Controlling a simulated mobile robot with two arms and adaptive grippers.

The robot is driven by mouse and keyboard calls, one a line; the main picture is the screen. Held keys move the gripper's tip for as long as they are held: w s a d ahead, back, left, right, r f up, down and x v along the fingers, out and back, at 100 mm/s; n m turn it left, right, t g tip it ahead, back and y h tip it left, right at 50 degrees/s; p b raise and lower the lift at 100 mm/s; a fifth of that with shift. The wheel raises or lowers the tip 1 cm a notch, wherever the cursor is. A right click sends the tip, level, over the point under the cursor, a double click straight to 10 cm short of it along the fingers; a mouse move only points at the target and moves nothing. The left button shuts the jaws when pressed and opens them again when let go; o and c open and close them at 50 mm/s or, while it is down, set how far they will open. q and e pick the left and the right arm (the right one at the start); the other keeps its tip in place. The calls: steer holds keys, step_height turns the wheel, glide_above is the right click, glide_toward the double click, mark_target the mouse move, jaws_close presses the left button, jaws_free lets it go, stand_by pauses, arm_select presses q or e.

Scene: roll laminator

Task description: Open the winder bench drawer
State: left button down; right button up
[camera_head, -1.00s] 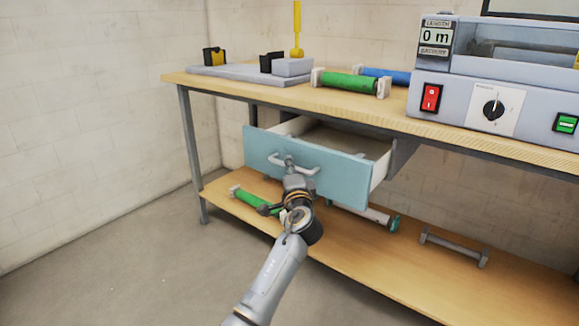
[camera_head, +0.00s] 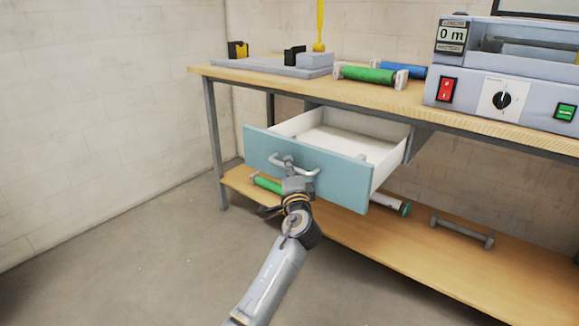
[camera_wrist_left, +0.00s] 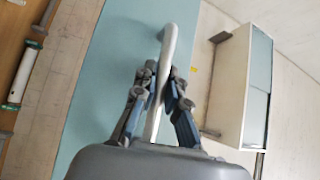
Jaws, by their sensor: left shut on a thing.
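The winder bench drawer (camera_head: 345,183) has a light blue front and a white inside, and it stands pulled out below the bench top. Its inside looks empty where it shows. My left gripper (camera_head: 290,172) is shut on the grey bar handle (camera_head: 305,172) at the middle of the drawer front. In the left wrist view the fingers (camera_wrist_left: 160,85) close around the handle bar (camera_wrist_left: 170,45), with the blue drawer front (camera_wrist_left: 115,70) behind it. My right gripper is not in view.
The wooden bench (camera_head: 245,78) carries a grey fixture (camera_head: 285,66), a green roll (camera_head: 369,75), a blue roll (camera_head: 399,70) and the laminator (camera_head: 510,90). The lower shelf (camera_head: 400,255) holds more rolls and an empty grey holder (camera_head: 462,232). The floor (camera_head: 120,255) at left is clear.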

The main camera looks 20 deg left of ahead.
arm_select(q)
steer(key=c, duration=1.4)
jaws_free()
steer(key=shift+d, duration=0.1)
steer(key=shift+o, duration=0.2)
steer(key=v, duration=1.2)
